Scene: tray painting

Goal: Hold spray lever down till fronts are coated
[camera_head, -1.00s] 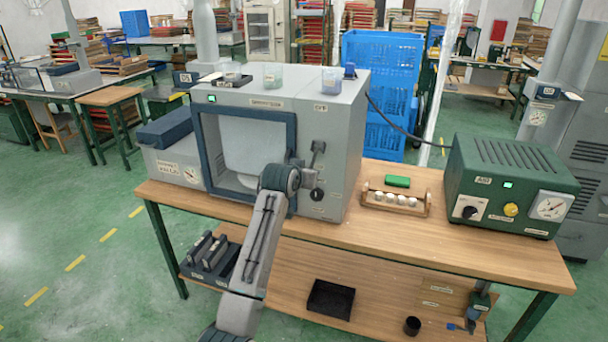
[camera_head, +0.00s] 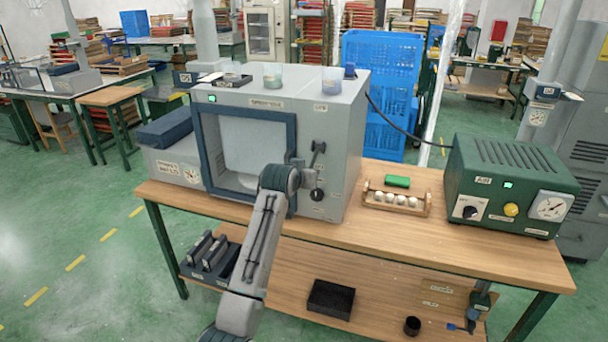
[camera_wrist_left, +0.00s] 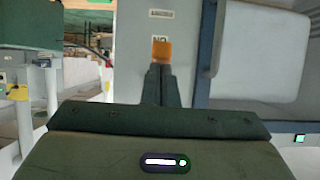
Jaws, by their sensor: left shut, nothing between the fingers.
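A grey spray booth (camera_head: 345,150) with a dark-framed front window stands on the wooden bench. A pale panel (camera_head: 250,150) shows inside; I cannot tell its coating. My left gripper (camera_head: 303,165) is at this front panel, beside the lever. In the left wrist view its dark fingers (camera_wrist_left: 160,78) are shut together, with an orange block (camera_wrist_left: 161,49) at their tips. I cannot tell whether they press it. My right gripper is out of view.
A green AIR unit (camera_head: 510,185) stands at the bench's right, joined to a black hose. A wooden rack (camera_head: 397,208) with several white balls and a green block (camera_head: 397,181) sit right of the booth. Cups stand on the booth. The front right bench top is clear.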

